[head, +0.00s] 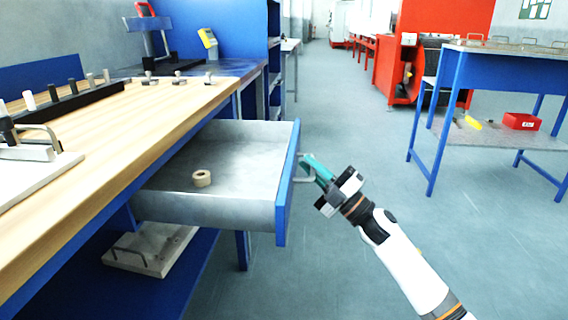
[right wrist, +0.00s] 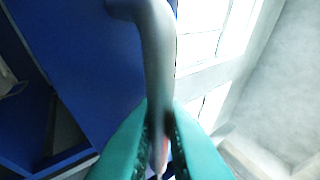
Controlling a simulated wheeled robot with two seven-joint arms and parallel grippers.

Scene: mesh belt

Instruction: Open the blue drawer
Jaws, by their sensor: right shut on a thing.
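The blue drawer (head: 287,190) stands pulled out from under the wooden workbench, and its grey metal inside shows. A beige ring-shaped roll (head: 202,178) lies on the drawer's floor. My right gripper (head: 307,168) is at the drawer's front, with teal fingers shut on the grey handle (head: 304,181). In the right wrist view the handle (right wrist: 157,50) runs down between the two teal fingers (right wrist: 159,145), beside the blue drawer front (right wrist: 80,60). My left gripper is not in view.
The wooden workbench (head: 120,125) fills the left, with black holders and clamps on top. A plate with a handle (head: 150,248) lies on the shelf below. A blue-framed table (head: 490,68) stands at right. The floor right of the drawer is clear.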

